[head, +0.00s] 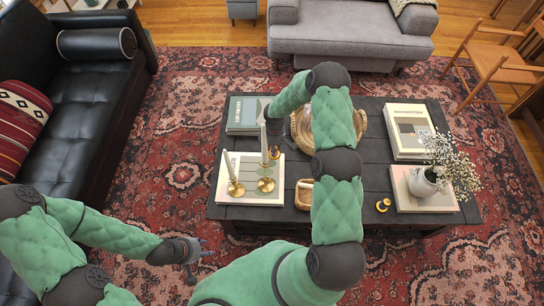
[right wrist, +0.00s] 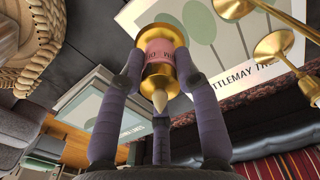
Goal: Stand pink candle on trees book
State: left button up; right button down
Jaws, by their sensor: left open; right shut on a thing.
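The pink candle (right wrist: 160,50), gold with a pink band and a pale tip, is held in my right gripper (right wrist: 158,72). In the head view my right gripper (head: 273,138) is above the table, close to the two brass candlesticks, and mostly hides the candle. The trees book (head: 232,199), white with green tree shapes, lies at the table's front left. It also shows in the right wrist view (right wrist: 197,22), beyond the held candle. I cannot tell whether the candle touches it. My left gripper (head: 198,260) is open and empty over the rug, left of the table.
Two brass candlesticks with white candles, left (head: 235,188) and right (head: 266,184), stand on the trees book. A woven tray (head: 300,135), a wooden box (head: 303,194), a gold ornament (head: 383,205), a green book (head: 240,115) and a flower vase (head: 423,182) are also on the table.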

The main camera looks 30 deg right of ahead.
jog(key=shift+f+b, duration=1.05)
jog(key=shift+f, duration=2.5)
jog(key=shift+f, duration=0.15)
jog(key=c, duration=0.9)
grip_release()
jog(key=shift+r, duration=0.3)
notch_tip(320, 180, up, 12)
jog(key=p, duration=0.4)
jog(key=shift+f, duration=0.15)
